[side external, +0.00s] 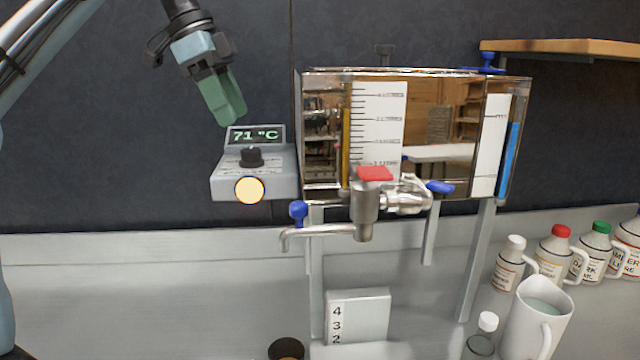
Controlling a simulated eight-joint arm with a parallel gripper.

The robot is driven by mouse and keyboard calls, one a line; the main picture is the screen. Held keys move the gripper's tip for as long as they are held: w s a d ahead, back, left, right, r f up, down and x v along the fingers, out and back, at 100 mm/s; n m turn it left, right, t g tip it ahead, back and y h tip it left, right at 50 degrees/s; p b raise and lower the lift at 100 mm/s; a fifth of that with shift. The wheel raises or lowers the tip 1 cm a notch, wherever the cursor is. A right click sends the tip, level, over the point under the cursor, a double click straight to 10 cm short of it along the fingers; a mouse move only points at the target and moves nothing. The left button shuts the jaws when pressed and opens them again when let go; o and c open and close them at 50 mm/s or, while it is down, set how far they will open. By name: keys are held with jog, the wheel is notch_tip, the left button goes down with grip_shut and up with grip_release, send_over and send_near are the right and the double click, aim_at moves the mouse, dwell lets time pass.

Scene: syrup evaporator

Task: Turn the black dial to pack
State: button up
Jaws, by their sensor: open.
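The black dial (251,157) is a short knob on top of a grey control box (284,180) at the left of the evaporator. A display (255,135) behind it reads 71 °C, and a lit pale yellow round button (249,190) is on the box's front. The markings around the dial are too small to read, so its setting cannot be told. My gripper (230,115) has green fingers pointing down, above and slightly left of the dial. It is open, apart from the dial, and holds nothing.
The shiny evaporator tank (440,130) stands right of the box, with a spout (320,231) and a red-topped valve (375,173) below. A wooden shelf (560,47) is at upper right. Several bottles (556,250) and a white jug (535,320) stand at lower right. Space left of the box is clear.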

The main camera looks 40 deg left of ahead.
jog(key=shift+s+a+r, duration=0.15)
jog(key=shift+a+r, duration=0.05)
jog(key=shift+r, duration=0.35)
